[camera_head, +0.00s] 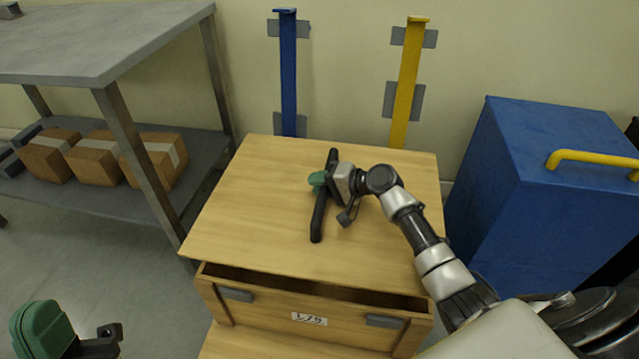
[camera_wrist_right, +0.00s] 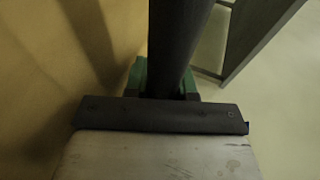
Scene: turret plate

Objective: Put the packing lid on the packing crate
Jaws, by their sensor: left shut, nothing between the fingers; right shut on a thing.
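The packing lid (camera_head: 255,215) is a flat light-wood board with a black bar handle (camera_head: 317,222) across its middle. My right gripper (camera_head: 320,182) is shut on that handle; its green pads and the dark bar between them also show in the right wrist view (camera_wrist_right: 160,80). The wooden packing crate (camera_head: 265,316) is below the lid, its labelled front wall in view. A dark gap shows between the lid's front edge and that wall. The lid hides most of the crate; I cannot tell whether they touch. My left gripper (camera_head: 42,328) is shut and empty at the lower left.
A grey metal table (camera_head: 100,40) with cardboard boxes (camera_head: 95,157) on its lower shelf stands at the left. A blue cabinet (camera_head: 530,150) with a yellow handle is at the right. Blue (camera_head: 288,75) and yellow (camera_head: 408,85) posts stand behind the lid.

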